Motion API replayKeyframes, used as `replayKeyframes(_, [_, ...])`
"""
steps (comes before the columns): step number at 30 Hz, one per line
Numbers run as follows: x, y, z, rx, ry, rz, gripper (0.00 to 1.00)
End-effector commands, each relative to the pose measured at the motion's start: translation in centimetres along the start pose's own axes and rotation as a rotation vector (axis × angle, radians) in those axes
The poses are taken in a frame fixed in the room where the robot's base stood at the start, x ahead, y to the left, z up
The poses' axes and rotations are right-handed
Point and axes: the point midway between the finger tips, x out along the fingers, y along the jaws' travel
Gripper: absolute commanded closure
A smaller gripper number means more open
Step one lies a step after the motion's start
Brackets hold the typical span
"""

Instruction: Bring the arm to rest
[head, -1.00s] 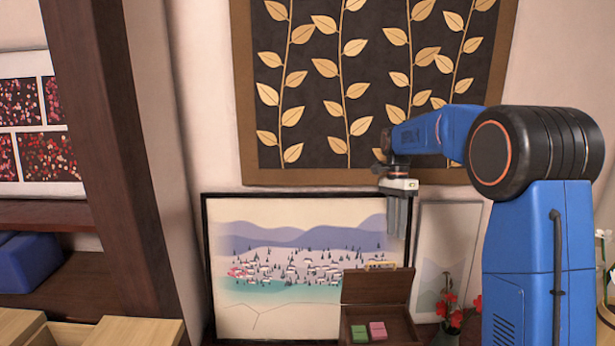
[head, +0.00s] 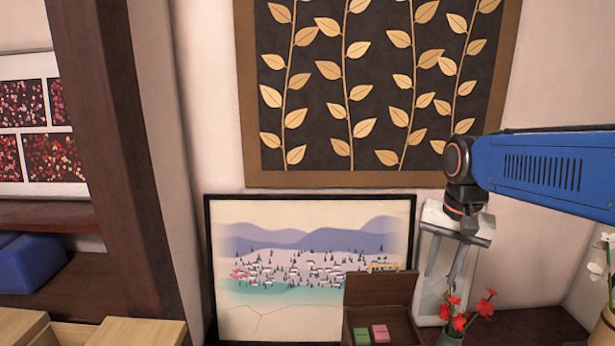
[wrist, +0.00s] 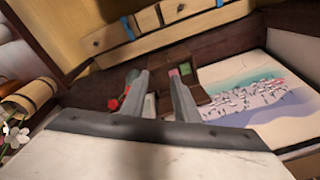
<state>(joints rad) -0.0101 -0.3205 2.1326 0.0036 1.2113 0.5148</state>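My arm (head: 550,170) reaches in from the right edge of the head view, its blue link roughly level. My gripper (head: 441,279) hangs from its end, pointing down, in front of the small frame and just above the red flowers. In the wrist view my gripper (wrist: 153,77) shows two grey fingers standing apart with nothing held between them. It is open and empty.
A wooden box (head: 385,290) with its lid up holds a green block (head: 361,335) and a pink block (head: 380,333). Red flowers (head: 460,320) stand beside it. A landscape picture (head: 310,225) leans on the wall. Wooden shelving (head: 130,180) is at left; white flowers (head: 606,240) are at right.

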Motion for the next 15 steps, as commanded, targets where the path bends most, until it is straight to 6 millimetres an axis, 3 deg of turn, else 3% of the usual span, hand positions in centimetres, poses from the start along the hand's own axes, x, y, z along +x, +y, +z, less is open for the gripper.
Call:
replayKeyframes(3, [0.2, 1.7, 2.8, -0.082, 0.046, -0.022, 0.72])
replayKeyframes(15, [3.1, 6.4, 10.8, -0.367, 0.209, -0.066, 0.72])
